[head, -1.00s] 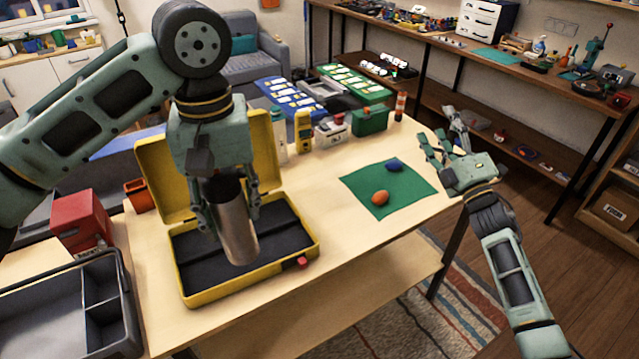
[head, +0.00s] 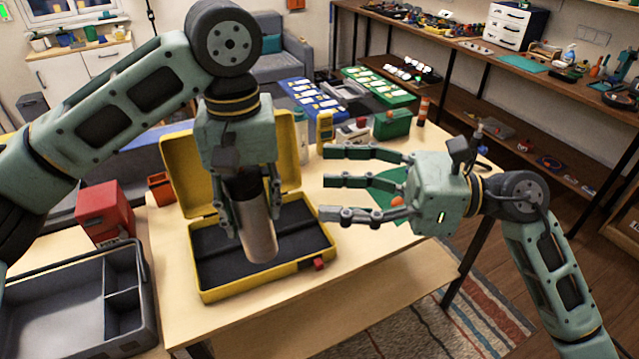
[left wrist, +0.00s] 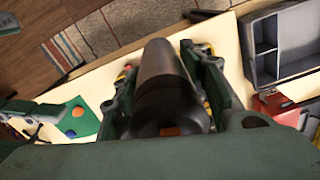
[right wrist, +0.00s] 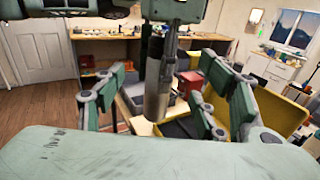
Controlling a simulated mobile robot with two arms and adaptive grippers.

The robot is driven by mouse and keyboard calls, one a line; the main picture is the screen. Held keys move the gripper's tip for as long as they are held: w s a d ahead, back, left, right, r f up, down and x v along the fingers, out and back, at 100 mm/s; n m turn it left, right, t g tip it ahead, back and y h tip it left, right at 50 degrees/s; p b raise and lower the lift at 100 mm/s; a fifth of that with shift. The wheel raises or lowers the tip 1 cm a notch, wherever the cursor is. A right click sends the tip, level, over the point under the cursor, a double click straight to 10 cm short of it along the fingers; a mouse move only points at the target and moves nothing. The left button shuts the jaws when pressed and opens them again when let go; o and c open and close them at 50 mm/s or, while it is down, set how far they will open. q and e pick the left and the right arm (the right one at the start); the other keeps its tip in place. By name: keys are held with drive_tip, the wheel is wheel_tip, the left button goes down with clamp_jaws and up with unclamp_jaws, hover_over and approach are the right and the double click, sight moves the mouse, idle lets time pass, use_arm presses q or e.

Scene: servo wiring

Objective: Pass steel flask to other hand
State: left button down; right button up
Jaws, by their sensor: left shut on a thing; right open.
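The steel flask (head: 257,232) is a grey metal cylinder with a dark top. My left gripper (head: 250,205) is shut on its upper part and holds it nearly upright, slightly tilted, above the open yellow case (head: 207,297). In the left wrist view the flask (left wrist: 165,85) lies between the fingers. My right gripper (head: 332,182) is open and empty to the right of the flask, its fingers pointing left towards it, with a gap between. In the right wrist view the flask (right wrist: 157,85) stands ahead, between the spread fingers and not touching them.
A grey divided tray (head: 75,330) and a red box (head: 104,212) are at the left. A green mat (head: 385,182) with an orange object (head: 397,202) lies partly behind my right gripper. A green box (head: 393,124) stands at the back. The table's front right is clear.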

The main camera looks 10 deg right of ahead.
sight(262, 185)
drive_tip(key=x, duration=1.1)
drive_tip(key=shift+w+a, duration=0.15)
drive_tip(key=shift+a, duration=0.25)
drive_tip(key=shift+c, duration=0.4)
drive_tip(key=c, duration=1.1)
drive_tip(key=o, duration=1.2)
drive_tip(key=v, duration=1.2)
